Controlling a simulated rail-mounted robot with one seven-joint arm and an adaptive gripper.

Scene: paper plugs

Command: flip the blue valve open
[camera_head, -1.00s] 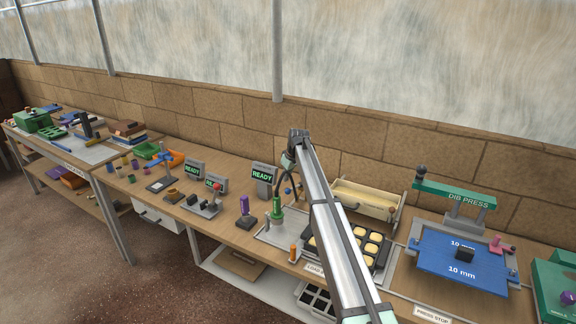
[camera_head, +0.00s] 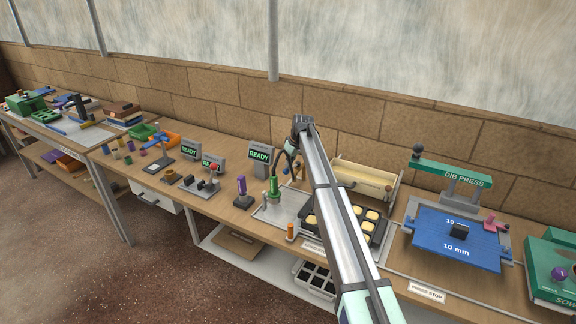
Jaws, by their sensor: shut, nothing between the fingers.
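A small blue part (camera_head: 286,171), which may be the blue valve, shows behind the green-handled tool near the READY display. It is too small to tell which way its handle is turned. My gripper (camera_head: 290,165) hangs from the end of my arm beside this blue part, just right of the READY display. It looks shut and empty. I cannot tell whether it touches the blue part. My arm hides part of the bench behind it.
A green-handled tool (camera_head: 273,189) stands on a grey plate close to my gripper. A READY display (camera_head: 260,158) is just left. A dark tray with pale cells (camera_head: 370,226) and a blue DIB PRESS (camera_head: 455,249) lie to the right. A purple-topped piece (camera_head: 242,188) stands left.

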